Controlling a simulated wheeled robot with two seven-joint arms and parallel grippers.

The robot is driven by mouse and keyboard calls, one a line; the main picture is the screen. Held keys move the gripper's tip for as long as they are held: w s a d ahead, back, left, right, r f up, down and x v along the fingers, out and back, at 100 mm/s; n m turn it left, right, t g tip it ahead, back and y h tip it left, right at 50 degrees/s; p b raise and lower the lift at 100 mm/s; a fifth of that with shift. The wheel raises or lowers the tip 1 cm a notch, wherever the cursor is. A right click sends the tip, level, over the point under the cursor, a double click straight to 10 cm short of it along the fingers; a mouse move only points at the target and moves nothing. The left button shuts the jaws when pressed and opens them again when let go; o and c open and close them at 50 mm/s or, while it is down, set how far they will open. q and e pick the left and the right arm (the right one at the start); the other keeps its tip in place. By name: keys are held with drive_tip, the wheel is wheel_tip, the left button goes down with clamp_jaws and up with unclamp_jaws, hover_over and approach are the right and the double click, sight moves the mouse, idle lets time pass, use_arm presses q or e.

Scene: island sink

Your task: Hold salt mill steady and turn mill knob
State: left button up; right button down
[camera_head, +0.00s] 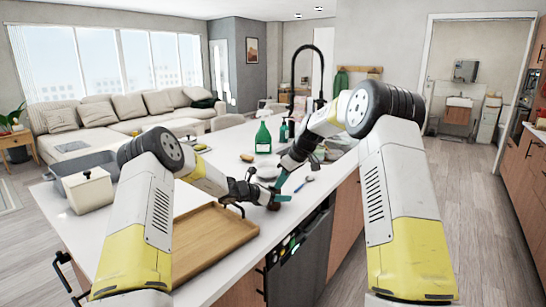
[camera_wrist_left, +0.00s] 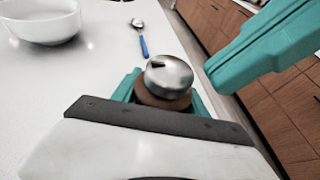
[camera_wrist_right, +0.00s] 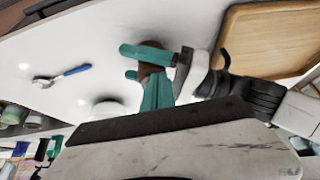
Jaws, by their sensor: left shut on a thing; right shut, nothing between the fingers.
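The salt mill shows in the left wrist view as a round silver knob (camera_wrist_left: 168,74) on a brown body (camera_wrist_left: 163,98). My left gripper (camera_wrist_left: 163,94) is shut around the brown body; its teal fingers lie on both sides. The mill stands upright on the white counter, and its brown body (camera_wrist_right: 151,68) shows partly in the right wrist view. My right gripper (camera_wrist_right: 157,88) is shut and empty, close to the mill. In the left wrist view the right gripper's teal fingers (camera_wrist_left: 240,62) are to the right of the knob, with a visible gap between them.
A spoon with a blue handle (camera_head: 304,183) lies on the counter (camera_head: 238,143) beyond the mill. A white bowl (camera_wrist_left: 40,28) is also on the counter. A wooden tray (camera_head: 215,242) lies near the front edge. A green bottle (camera_head: 263,140) stands farther back.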

use_arm(q)
drive_tip(key=shift+a, duration=0.2)
use_arm(e)
wheel_tip(320, 180, up, 5)
drive_tip(key=shift+d+r, duration=0.1)
drive_tip(key=shift+d, duration=0.05)
use_arm(q)
drive_tip(key=shift+w, duration=0.1)
drive_tip(key=o, duration=1.7)
drive_tip(key=shift+c, duration=0.2)
